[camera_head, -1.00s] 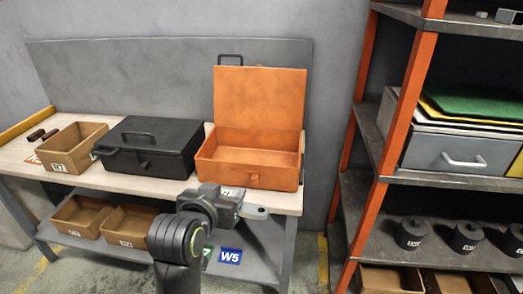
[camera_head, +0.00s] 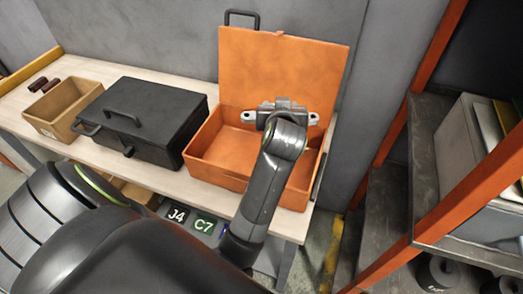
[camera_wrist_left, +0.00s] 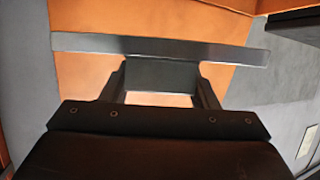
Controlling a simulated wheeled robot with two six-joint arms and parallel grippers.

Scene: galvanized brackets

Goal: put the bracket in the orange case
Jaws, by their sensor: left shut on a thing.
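The orange case (camera_head: 216,172) stands open at the right end of the workbench, its lid (camera_head: 245,65) raised at the back. My left gripper (camera_head: 284,106) is over the case, in front of the lid. It is shut on a grey metal bracket (camera_head: 313,118), whose rounded ends with holes stick out on both sides. In the left wrist view the bracket (camera_wrist_left: 85,42) lies crosswise in the jaws of my gripper (camera_wrist_left: 160,72), with orange behind it. The bracket's middle is hidden by the gripper in the head view. My right gripper is not in view.
A closed black case (camera_head: 150,125) stands left of the orange case. A cardboard bin (camera_head: 62,108) and dark cylindrical pieces (camera_head: 38,84) are farther left on the workbench (camera_head: 85,68). An orange-posted shelf rack (camera_head: 470,195) stands at the right.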

